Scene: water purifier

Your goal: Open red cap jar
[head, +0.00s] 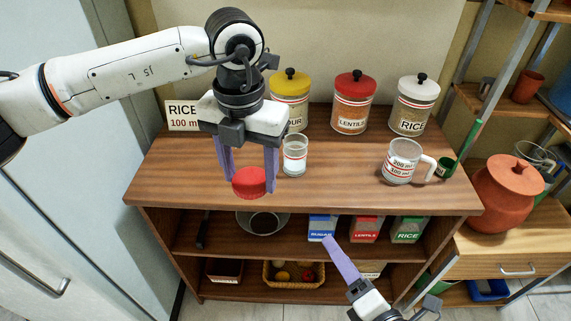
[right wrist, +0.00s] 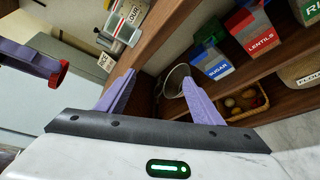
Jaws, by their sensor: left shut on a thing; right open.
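The jar with the red cap and black knob (head: 353,103), labelled LENTILS, stands upright at the back of the wooden counter, its cap seated on top. My left gripper (head: 249,190) points down near the counter's front edge, its purple fingers shut on a round red cap-like object (head: 249,178), left of and in front of the jar. That red object also shows at the left of the right wrist view (right wrist: 61,74). My right gripper (right wrist: 158,98) is open and empty, low in front of the shelves; one purple finger shows clearly in the head view.
A yellow-lidded jar (head: 290,86) and a white-lidded rice jar (head: 414,105) flank the red-capped jar. A glass (head: 295,156) and a measuring cup (head: 402,164) stand on the counter (head: 340,190). Boxes and a basket fill the shelves below. A clay pot (head: 505,196) is at right.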

